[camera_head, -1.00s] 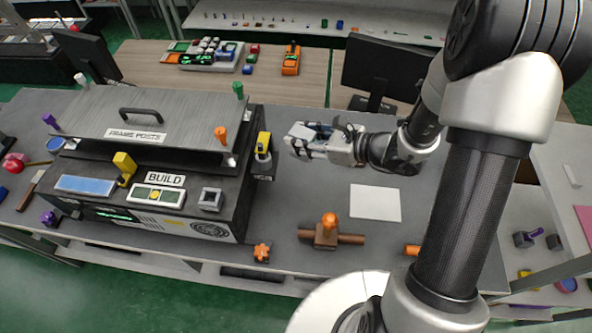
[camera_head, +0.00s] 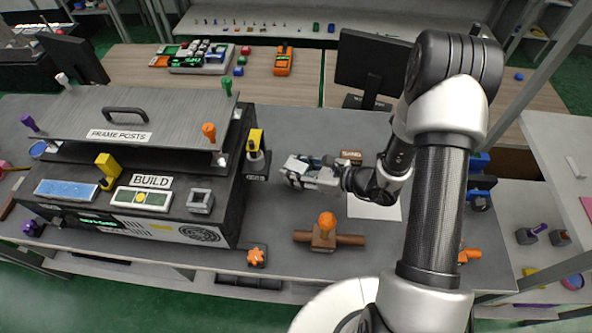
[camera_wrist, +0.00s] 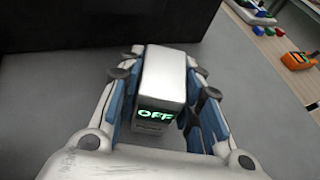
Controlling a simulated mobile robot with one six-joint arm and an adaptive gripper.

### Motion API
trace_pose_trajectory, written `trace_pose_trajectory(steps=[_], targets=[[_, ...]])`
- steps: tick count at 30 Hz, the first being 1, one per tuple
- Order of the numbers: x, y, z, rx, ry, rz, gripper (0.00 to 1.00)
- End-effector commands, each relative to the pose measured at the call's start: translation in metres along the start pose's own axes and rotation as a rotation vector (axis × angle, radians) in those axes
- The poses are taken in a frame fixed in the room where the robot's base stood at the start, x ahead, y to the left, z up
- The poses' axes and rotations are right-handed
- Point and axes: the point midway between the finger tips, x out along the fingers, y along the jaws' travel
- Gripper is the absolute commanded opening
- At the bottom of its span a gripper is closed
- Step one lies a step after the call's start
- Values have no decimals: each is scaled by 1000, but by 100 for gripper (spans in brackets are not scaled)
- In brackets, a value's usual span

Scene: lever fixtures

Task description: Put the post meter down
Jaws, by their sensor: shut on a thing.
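The post meter (camera_wrist: 163,85) is a pale grey block with a green lit "OFF" display on its near face. In the wrist view it sits between the two blue-padded fingers of my gripper (camera_wrist: 165,100), which is shut on it. In the head view my gripper (camera_head: 300,172) is low over the grey bench (camera_head: 285,215), just right of the build machine. The post meter also shows there as a small pale block (camera_head: 296,164) at the fingertips. I cannot tell whether its underside touches the bench.
The dark build machine (camera_head: 190,235) with a yellow-handled lever (camera_head: 255,143) stands left of my gripper. A white sheet (camera_head: 375,210) and a brown "SAND" block (camera_head: 350,157) lie to the right. A brown fixture with an orange knob (camera_head: 326,222) is in front. Bare bench lies between.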

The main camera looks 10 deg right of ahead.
Motion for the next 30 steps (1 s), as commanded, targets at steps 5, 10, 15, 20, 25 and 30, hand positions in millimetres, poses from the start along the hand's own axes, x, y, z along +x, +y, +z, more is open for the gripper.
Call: trace_pose_trajectory(steps=[5, 10, 15, 20, 25, 30], targets=[[0, 0, 0, -1, -2, 0, 0], [1, 0, -2, 0, 0, 0, 38], [1, 0, -2, 0, 0, 0, 50], [1, 0, -2, 0, 0, 0, 53], [0, 0, -1, 0, 0, 0, 53], [-8, -1, 2, 1, 0, -3, 53]])
